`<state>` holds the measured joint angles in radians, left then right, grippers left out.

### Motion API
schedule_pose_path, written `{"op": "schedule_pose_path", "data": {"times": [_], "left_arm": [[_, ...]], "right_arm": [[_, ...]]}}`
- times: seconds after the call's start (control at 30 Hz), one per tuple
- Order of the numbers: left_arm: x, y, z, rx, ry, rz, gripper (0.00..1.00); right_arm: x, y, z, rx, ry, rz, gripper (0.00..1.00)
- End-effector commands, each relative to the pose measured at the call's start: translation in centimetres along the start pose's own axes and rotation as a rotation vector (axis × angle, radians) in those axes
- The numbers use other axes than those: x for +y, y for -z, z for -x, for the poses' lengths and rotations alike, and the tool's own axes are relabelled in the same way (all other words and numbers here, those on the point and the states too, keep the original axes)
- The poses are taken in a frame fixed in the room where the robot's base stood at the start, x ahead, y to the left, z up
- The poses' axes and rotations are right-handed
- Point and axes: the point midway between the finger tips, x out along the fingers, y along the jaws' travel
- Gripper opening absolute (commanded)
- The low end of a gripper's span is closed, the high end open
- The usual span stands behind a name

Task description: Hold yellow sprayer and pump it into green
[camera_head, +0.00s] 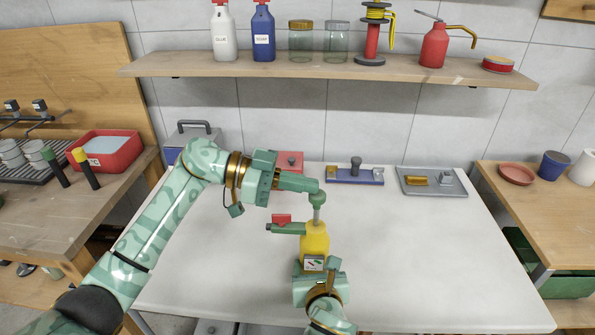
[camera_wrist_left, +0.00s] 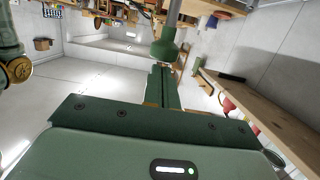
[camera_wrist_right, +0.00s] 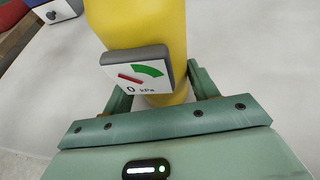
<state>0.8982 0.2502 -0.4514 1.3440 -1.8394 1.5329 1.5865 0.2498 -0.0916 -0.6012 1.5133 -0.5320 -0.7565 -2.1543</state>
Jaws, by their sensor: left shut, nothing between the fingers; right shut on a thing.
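The yellow sprayer (camera_head: 314,243) stands upright above the white table, with a green spout and red trigger at its left. A grey rod (camera_head: 317,214) rises from its top to a green pump knob (camera_head: 316,198), also in the left wrist view (camera_wrist_left: 163,51). My left gripper (camera_head: 316,186) is shut and empty, its tips right at the knob's top; I cannot tell whether they touch. My right gripper (camera_wrist_right: 163,90) is shut around the bottle's lower part. The gauge (camera_wrist_right: 138,74) reads 0 kPa; its red needle lies left of the green band.
Behind on the table (camera_head: 420,270) are a red box (camera_head: 290,160), a blue block with a knob (camera_head: 355,173) and a grey tray (camera_head: 432,181). A shelf (camera_head: 200,65) with bottles and jars hangs above. The table's right side is clear.

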Motion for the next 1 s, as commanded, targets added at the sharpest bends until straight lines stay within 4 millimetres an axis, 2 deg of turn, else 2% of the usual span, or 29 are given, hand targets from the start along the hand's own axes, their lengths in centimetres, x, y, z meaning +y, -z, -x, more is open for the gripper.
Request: {"op": "schedule_pose_path", "data": {"times": [0.37, 0.7, 1.0], "left_arm": [[0.0, -0.3, -0.1, 0.0, 0.0, 0.0, 0.0], [0.1, -5.5, -1.1, -0.003, -0.001, 0.004, 0.0], [0.1, -6.3, -1.1, -0.007, 0.001, 0.003, 0.0]], "right_arm": [[0.0, -0.1, 0.0, -0.001, 0.0, 0.0, 0.25], [0.0, -0.1, 0.0, -0.001, -0.001, -0.001, 0.25], [0.1, -0.1, 0.0, -0.003, -0.001, 0.0, 0.25]]}}
